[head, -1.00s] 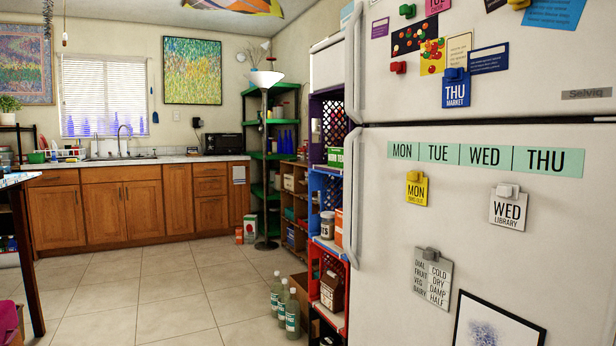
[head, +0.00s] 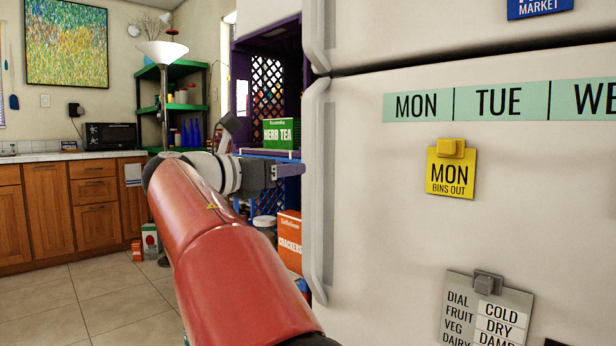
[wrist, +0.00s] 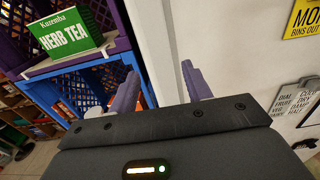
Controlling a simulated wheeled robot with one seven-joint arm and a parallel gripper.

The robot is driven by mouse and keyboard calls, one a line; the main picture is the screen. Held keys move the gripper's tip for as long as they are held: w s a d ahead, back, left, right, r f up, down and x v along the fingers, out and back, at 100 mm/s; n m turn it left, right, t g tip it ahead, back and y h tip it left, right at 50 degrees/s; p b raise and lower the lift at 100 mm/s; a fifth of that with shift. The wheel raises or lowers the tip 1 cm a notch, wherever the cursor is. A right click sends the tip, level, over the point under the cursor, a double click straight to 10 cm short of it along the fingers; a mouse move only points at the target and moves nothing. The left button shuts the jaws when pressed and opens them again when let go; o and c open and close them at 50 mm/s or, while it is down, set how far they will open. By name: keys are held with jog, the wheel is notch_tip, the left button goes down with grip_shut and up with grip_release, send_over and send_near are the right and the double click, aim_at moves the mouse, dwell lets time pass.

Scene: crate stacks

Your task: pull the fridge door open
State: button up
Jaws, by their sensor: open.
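The white fridge has a lower door (head: 400,230) and an upper door (head: 420,30), both closed against the body as far as I see. The lower door's long vertical handle (head: 318,200) runs along its left edge in the head view. My gripper (head: 300,169) is open, just left of that handle at its upper part, fingers pointing at it. In the wrist view my two purple fingers (wrist: 160,74) stand apart with the white fridge front (wrist: 205,40) beyond them. I cannot tell whether either finger touches the handle.
Left of the fridge stand stacked crates, a purple crate (head: 266,60) on top, with a herb tea box (head: 281,134) and a crackers box (head: 289,240) close to my gripper. A floor lamp (head: 162,52) and green shelf stand behind. Tiled floor (head: 80,305) is clear at left.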

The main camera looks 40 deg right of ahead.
jog(key=d, duration=0.7)
jog(key=shift+w, duration=0.15)
jog(key=shift+d, duration=0.1)
jog(key=shift+c, duration=0.3)
grip_shut()
